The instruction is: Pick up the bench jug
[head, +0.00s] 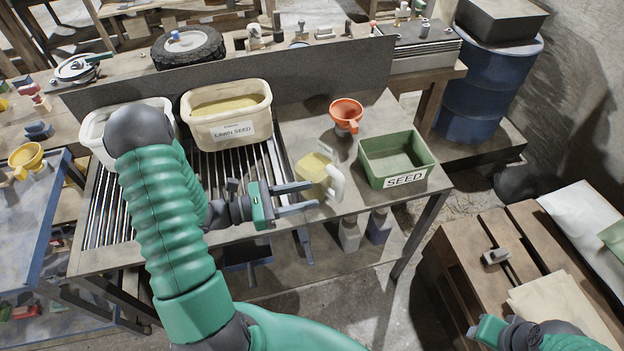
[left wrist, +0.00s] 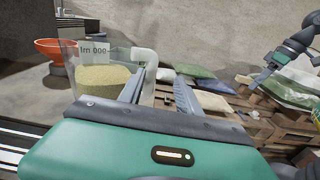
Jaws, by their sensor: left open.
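The bench jug (head: 313,168) is a clear jug holding pale yellow seed, with a white handle (head: 337,184) on its near right side. It stands upright on the bench, between the orange funnel and my left gripper. My left gripper (head: 316,196) is open and empty, its fingers pointing right, just short of the handle in the head view. In the left wrist view the jug (left wrist: 98,78) is at the left, and its handle shows beyond the left finger. I cannot tell if they touch. My right gripper (head: 488,330) is at the bottom right, away from the jug.
An orange funnel (head: 346,113) stands behind the jug. A green SEED box (head: 397,179) is to its right and a cream LAWN SEED tub (head: 233,141) to its left. Metal slats (head: 265,165) cover the bench's left part. A wooden pallet (head: 460,255) is at the lower right.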

